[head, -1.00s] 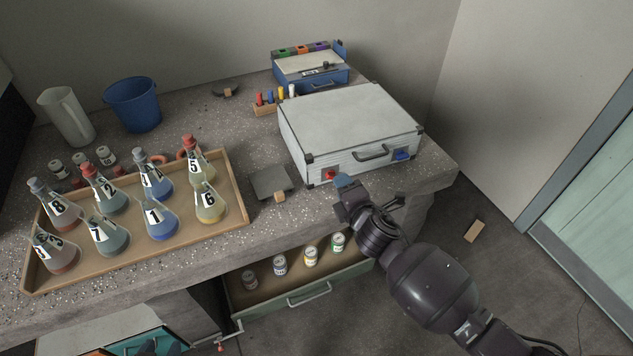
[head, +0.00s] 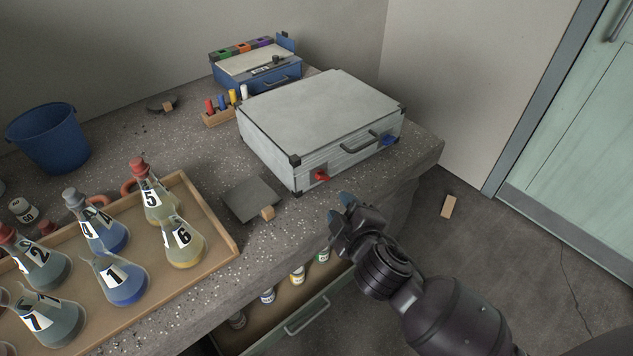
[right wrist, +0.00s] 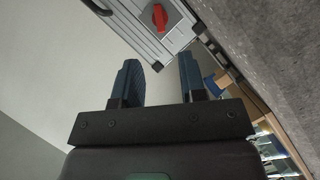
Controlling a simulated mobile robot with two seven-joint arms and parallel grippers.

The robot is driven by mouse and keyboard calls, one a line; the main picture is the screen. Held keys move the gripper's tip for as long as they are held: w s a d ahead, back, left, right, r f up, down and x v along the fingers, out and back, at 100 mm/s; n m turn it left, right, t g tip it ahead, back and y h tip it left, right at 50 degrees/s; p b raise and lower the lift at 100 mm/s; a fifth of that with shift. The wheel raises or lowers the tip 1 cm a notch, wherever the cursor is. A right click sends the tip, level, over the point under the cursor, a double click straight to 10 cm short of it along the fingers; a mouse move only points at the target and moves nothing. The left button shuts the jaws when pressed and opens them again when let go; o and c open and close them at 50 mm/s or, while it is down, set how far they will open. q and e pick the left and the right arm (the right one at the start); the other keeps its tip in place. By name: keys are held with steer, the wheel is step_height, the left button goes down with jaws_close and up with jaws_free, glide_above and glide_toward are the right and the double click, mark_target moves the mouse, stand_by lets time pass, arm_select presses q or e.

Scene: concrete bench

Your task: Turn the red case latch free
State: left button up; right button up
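A silver-grey case (head: 318,120) with dark corners lies shut near the bench's right end. Its red latch (head: 319,177) is on the front face at the left, and a blue latch (head: 389,140) is at the right. In the right wrist view the red latch (right wrist: 159,17) shows at the top, beyond my fingers, on the case front (right wrist: 150,38). My right gripper (head: 339,207) is in front of the bench edge, below and to the right of the red latch and apart from it. Its blue-tipped fingers (right wrist: 162,80) are spread with nothing between them. My left gripper is not in view.
A wooden tray (head: 222,240) of numbered flasks stands on the left. A dark plate (head: 252,199) with a small wooden block lies left of the case. Below, an open drawer (head: 312,312) holds several small jars. A blue box (head: 255,68) stands behind the case.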

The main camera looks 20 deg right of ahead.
mark_target(324, 179)
steer(key=b+x, duration=0.2)
steer(key=x, duration=0.7)
steer(key=shift+s+f, duration=0.1)
steer(key=shift+f, duration=0.05)
steer(key=shift+x, duration=0.85)
steer(key=shift+c, duration=0.4)
steer(key=shift+r, duration=0.25)
jaws_close()
